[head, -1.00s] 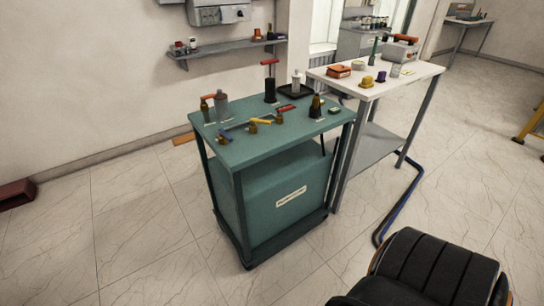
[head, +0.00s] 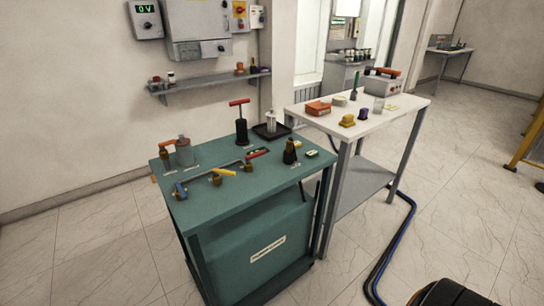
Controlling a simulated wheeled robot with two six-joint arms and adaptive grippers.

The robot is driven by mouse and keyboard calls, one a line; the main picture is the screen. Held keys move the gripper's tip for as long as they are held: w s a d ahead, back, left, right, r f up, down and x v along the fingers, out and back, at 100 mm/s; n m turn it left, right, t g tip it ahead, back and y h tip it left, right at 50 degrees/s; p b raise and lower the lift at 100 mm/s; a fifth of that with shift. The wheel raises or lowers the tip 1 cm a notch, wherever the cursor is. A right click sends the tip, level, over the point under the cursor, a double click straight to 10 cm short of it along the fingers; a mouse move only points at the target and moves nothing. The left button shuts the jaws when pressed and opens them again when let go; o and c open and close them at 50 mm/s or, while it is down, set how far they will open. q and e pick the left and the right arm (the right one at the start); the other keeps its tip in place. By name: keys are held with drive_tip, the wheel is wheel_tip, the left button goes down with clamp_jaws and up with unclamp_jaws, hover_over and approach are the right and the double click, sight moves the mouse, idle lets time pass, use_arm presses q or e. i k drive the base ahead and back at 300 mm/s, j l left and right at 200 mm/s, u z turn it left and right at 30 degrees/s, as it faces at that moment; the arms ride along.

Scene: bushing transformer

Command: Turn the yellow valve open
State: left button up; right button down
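The yellow valve (head: 223,171) is a small yellow lever on a brass body, on top of the green cabinet (head: 208,204). It sits between a blue-handled valve (head: 181,190) at its left and a red-handled valve (head: 257,154) at its right, along a grey pipe. The yellow lever lies roughly along the pipe, slanting a little.
A white table (head: 372,122) with small parts and a grey box stands right of the cabinet. A wall shelf (head: 213,83) is behind. Floor left of the cabinet is clear.

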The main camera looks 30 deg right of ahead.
sight(216, 171)
drive_tip(key=i+l+z, duration=0.15)
drive_tip(key=l, duration=0.3)
drive_tip(key=i+l+z, duration=0.2)
drive_tip(key=l, duration=0.2)
drive_tip(key=i+l+z, duration=0.15)
drive_tip(key=l, duration=0.25)
